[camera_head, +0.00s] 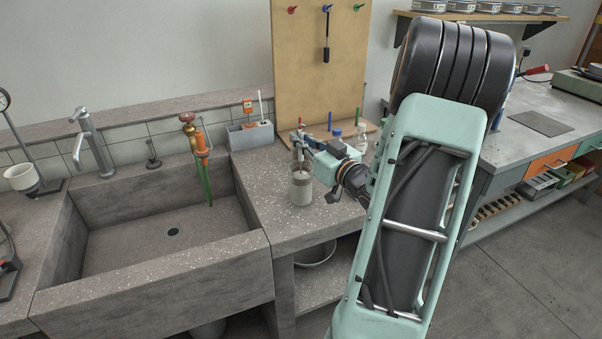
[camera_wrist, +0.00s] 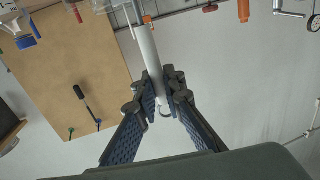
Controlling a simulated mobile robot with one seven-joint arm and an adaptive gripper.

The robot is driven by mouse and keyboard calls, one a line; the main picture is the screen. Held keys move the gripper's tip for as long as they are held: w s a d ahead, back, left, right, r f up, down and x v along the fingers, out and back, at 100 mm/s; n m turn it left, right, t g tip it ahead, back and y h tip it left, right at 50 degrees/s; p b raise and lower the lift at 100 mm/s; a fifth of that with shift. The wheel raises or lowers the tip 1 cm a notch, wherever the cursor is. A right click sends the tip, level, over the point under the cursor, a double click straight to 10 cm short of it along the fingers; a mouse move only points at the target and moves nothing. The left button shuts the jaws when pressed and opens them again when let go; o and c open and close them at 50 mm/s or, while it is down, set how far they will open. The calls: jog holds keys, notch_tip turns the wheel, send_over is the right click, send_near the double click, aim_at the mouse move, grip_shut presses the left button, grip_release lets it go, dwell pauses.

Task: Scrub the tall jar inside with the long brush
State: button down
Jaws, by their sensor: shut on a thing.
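The handle points down towards the jar.
The deep sink (camera_head: 150,262) with a brass tap (camera_head: 188,124) and green hose lies to the left. A grey caddy (camera_head: 250,134) stands behind the jar. A pegboard (camera_head: 322,60) holds a black brush (camera_head: 326,38). Clear bottles (camera_head: 359,138) stand close behind my gripper.

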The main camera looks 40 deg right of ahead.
jog(key=shift+f, duration=0.55)
jog(key=shift+r+p, duration=4.7)
jog(key=shift+r, duration=2.2)
